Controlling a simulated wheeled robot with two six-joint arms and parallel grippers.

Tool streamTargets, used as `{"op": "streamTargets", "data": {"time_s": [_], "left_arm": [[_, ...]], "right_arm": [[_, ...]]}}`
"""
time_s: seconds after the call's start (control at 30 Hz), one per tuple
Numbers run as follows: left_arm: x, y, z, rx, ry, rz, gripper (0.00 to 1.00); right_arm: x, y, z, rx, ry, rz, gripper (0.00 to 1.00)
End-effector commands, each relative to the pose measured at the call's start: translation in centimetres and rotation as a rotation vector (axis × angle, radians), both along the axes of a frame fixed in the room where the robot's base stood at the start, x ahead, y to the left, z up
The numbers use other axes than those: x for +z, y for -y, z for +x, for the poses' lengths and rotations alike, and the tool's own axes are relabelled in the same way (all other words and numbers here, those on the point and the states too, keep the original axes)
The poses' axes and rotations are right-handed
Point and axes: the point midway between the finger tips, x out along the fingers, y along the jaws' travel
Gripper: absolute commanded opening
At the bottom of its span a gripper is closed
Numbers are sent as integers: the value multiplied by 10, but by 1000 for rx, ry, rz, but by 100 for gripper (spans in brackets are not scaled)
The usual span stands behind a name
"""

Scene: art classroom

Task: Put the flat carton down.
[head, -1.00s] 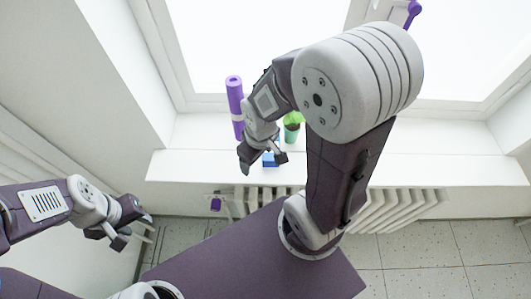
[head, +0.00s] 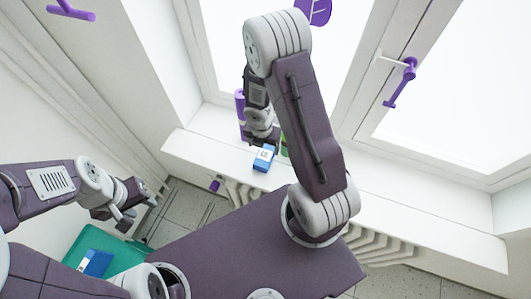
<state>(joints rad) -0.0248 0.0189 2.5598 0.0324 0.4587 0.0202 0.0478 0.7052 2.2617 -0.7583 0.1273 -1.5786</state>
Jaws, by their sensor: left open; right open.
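A flat blue carton with a white label (head: 264,158) lies on the white windowsill (head: 200,147), close to its front edge. My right gripper (head: 264,141) is just behind and above the carton, open; its fingertips are small and partly hidden, and I cannot tell whether they touch the carton. My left gripper (head: 128,214) is open and empty at the left, away from the sill.
A purple roll (head: 240,104) stands behind my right gripper. A green plant (head: 284,146) is mostly hidden by my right arm. A radiator (head: 375,246) is below the sill. A green surface (head: 120,247) at lower left bears another blue item (head: 97,262). The sill's right part is clear.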

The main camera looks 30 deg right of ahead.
Motion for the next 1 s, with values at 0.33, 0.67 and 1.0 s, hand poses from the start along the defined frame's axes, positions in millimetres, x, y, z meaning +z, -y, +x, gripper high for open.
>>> {"op": "streamTargets", "data": {"time_s": [0.33,0.67,1.0], "left_arm": [[-36,0,0,0,-1,0,41],[-70,0,0,0,-1,0,41],[-73,0,0,0,0,0,41]], "right_arm": [[-43,3,3,-3,0,0,80],[-85,5,5,-4,0,0,80],[-91,6,7,-4,1,0,80]]}}
